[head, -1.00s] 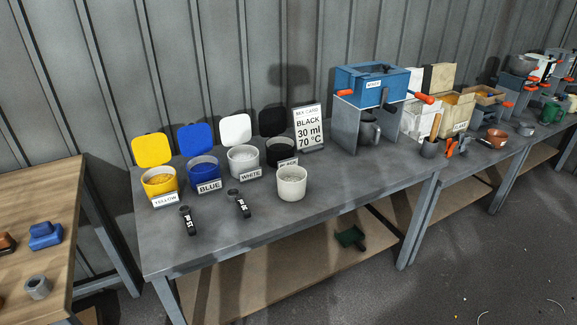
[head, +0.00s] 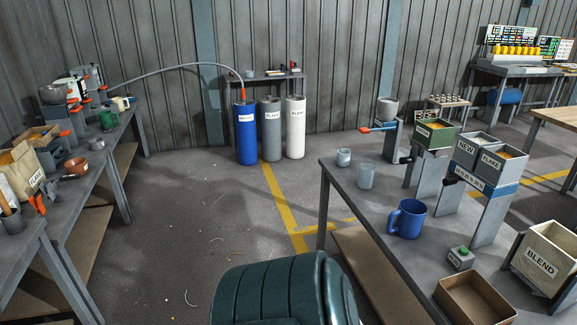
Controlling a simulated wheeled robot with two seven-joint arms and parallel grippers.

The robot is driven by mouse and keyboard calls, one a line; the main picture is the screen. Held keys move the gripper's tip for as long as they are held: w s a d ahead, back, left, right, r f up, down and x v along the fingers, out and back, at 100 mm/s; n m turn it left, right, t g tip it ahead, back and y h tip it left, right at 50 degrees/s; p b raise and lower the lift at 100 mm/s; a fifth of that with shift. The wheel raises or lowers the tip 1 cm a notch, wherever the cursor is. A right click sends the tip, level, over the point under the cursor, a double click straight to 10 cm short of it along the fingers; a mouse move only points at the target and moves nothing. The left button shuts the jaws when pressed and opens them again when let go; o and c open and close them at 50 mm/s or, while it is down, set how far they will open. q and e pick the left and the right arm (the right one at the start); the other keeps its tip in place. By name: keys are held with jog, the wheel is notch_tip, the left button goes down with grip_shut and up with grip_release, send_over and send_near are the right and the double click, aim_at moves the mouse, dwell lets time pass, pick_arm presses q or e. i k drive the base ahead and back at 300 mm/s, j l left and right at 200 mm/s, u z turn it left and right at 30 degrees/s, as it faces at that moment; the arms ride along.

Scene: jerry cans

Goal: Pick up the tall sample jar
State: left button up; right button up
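Two pale translucent jars stand upright on the grey table at right. The taller jar (head: 365,176) stands near the table's left edge. The shorter jar (head: 343,157) stands just behind it, near the table's far left corner, apart from it. Neither of my grippers is in view.
A blue mug (head: 407,218), a brown open box (head: 475,299), a BLEND bin (head: 545,255) and hopper stands share the right table (head: 385,235). A large dark green ribbed object (head: 285,290) blocks the bottom centre. Floor (head: 190,215) is open between the benches; three cylinders (head: 271,130) stand at the wall.

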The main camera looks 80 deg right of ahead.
aim_at(365, 178)
jog(key=z, duration=3.45)
jog(key=i+j+z, duration=0.1)
jog(key=z, duration=0.25)
jog(key=i+j+z, duration=0.15)
jog(key=z, duration=0.2)
jog(key=i+j+z, duration=0.1)
jog(key=j, duration=0.2)
jog(key=i+j+z, duration=0.25)
jog(key=j, duration=0.35)
jog(key=i+j+z, duration=0.1)
jog(key=j, duration=0.25)
jog(key=i+j, duration=0.15)
jog(key=j, duration=0.2)
jog(key=i+j, duration=0.1)
jog(key=j, duration=0.25)
jog(key=i+j, duration=0.15)
jog(key=j, duration=0.25)
jog(key=i+j, duration=0.15)
jog(key=j, duration=0.2)
jog(key=z, duration=0.05)
